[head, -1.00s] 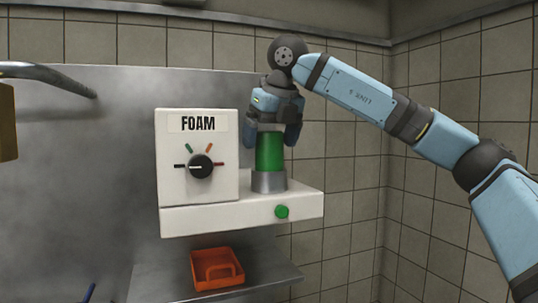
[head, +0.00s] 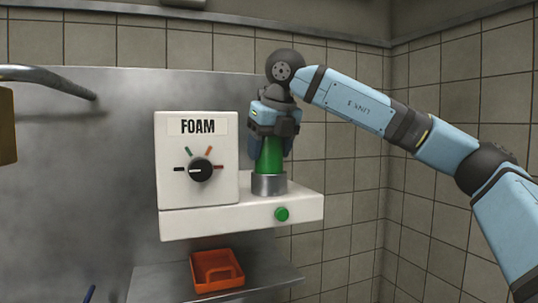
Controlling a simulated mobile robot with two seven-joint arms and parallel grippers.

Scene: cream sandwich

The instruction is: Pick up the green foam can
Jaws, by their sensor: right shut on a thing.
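The green foam can (head: 269,158) stands in a grey metal holder (head: 269,185) on the white foam machine (head: 240,202). The can looks slightly tilted, and its lower end is in or at the holder. My right gripper (head: 272,138) comes down from above and is shut on the upper part of the can, which its fingers hide. My left gripper is not in view.
The machine has a FOAM label, a black dial (head: 200,169) left of the can and a green button (head: 282,214) on its front. An orange tray (head: 216,270) sits on a metal shelf below. Tiled walls stand behind and at right.

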